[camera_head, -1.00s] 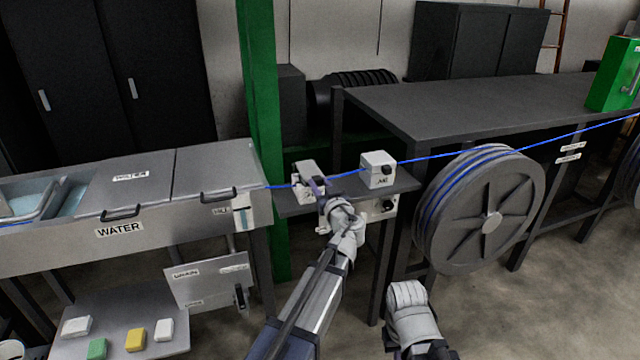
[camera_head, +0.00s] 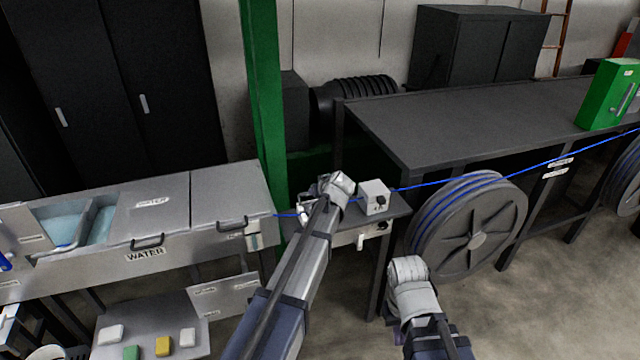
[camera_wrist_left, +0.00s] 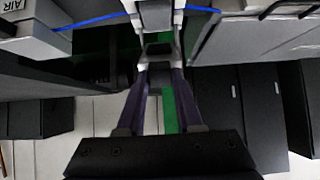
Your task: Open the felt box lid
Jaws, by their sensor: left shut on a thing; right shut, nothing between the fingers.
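The felt box is a small white box on the small grey shelf (camera_head: 388,222), on the blue cable's line. In the head view only a bit of it (camera_head: 303,212) shows beside my left arm. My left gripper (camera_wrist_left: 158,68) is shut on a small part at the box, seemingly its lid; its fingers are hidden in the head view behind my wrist. I cannot tell how far the lid is open. My right gripper (camera_head: 396,326) is shut and empty, low in front of the reel.
The blue cable (camera_head: 430,186) runs past the white AIR box (camera_head: 375,197) to the right over the reel (camera_head: 470,225). The water trough (camera_head: 150,225) stands left and a green post (camera_head: 262,110) behind. A dark table (camera_head: 470,115) fills the back right.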

